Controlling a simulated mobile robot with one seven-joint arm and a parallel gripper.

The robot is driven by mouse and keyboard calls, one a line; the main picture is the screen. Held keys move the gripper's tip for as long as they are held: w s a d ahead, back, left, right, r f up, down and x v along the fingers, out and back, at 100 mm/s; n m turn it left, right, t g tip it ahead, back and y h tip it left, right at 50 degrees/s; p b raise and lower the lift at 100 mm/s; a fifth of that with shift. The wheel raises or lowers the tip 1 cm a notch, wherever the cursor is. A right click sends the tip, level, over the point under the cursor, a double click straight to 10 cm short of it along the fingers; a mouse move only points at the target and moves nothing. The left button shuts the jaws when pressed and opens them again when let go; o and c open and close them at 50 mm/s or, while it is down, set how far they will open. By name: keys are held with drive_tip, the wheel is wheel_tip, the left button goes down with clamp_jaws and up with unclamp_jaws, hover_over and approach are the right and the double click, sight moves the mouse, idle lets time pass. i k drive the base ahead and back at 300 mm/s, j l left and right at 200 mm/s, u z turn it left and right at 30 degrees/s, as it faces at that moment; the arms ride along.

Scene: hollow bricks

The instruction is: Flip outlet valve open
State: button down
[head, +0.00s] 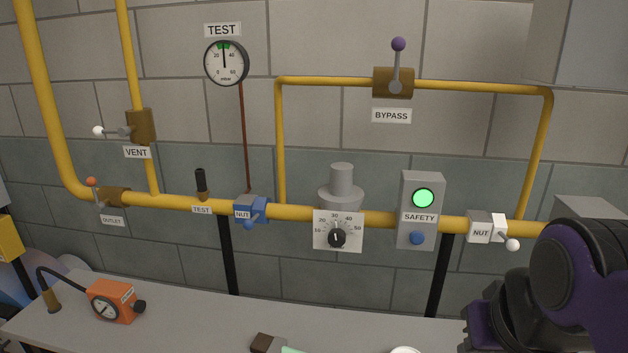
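The outlet valve (117,196) is a brass body on the yellow pipe at the far left, above a small OUTLET label (112,220). Its lever ends in an orange ball (91,181) and stands up, tilted slightly left, across the pipe's run. My arm shows as dark purple and black links at the lower right, far from this valve. My gripper's fingers cannot be made out.
Other levers are on the vent valve (141,126), bypass valve (393,83), blue nut valve (251,209) and white nut valve (486,227). A regulator dial (338,231) and safety box (422,190) with a green light sit between. An orange gauge box (112,301) stands on the grey bench (200,320).

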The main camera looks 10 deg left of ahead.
sight(92, 182)
drive_tip(key=u, duration=1.8)
drive_tip(key=i+j+z, duration=0.1)
drive_tip(key=i+j, duration=0.15)
drive_tip(key=i+j+z, duration=0.1)
drive_tip(key=i+j, duration=0.15)
drive_tip(key=j, duration=0.15)
drive_tip(key=i+j+z, duration=0.2)
drive_tip(key=i+j, duration=0.2)
drive_tip(key=j, duration=0.3)
drive_tip(key=i+j+z, duration=0.1)
drive_tip(key=j, duration=0.25)
drive_tip(key=i+j+z, duration=0.1)
drive_tip(key=i+j, duration=0.2)
drive_tip(key=i+j+z, duration=0.1)
drive_tip(key=j, duration=0.4)
drive_tip(key=i+l+u, duration=0.25)
